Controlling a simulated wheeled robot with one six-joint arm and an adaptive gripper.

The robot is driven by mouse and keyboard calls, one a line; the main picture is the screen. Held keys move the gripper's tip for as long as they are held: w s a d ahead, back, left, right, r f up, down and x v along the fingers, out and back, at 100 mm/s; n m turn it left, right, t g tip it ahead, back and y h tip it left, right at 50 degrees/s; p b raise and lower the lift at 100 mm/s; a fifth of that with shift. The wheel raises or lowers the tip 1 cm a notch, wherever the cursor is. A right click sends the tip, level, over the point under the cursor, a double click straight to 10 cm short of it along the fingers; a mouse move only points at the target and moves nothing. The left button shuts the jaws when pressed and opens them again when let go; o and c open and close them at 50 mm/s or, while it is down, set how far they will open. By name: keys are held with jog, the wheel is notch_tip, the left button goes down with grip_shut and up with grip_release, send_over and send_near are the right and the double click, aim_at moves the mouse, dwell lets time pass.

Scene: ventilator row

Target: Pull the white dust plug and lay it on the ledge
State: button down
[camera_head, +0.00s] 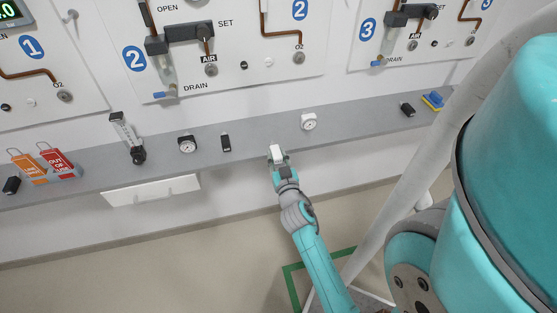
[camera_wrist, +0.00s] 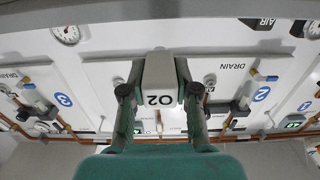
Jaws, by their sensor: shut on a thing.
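My gripper (camera_head: 279,162) is shut on a small white block, which I take to be the white dust plug (camera_head: 276,152). It is held at the front edge of the grey ledge (camera_head: 268,130) in the head view; whether it touches the ledge cannot be told. In the wrist view the white block (camera_wrist: 160,74) sits between both fingers of my gripper (camera_wrist: 157,92), and the letters O2 show on its face. The part of the ledge behind my gripper is hidden.
On the ledge stand a dark gauge (camera_head: 187,145), a black block (camera_head: 226,143), a white gauge (camera_head: 309,122), a flowmeter (camera_head: 128,140) and red and orange tags (camera_head: 55,160). Clear ledge lies between the black block and white gauge. Wall panels (camera_head: 240,70) rise behind.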

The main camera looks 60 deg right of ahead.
aim_at(269, 142)
jog(key=x, duration=0.7)
jog(key=f+x, duration=0.1)
jog(key=x, duration=0.3)
jog(key=shift+w+a, duration=0.1)
jog(key=shift+f, duration=0.65)
jog(key=c, duration=0.8)
grip_release()
jog(key=v, duration=1.2)
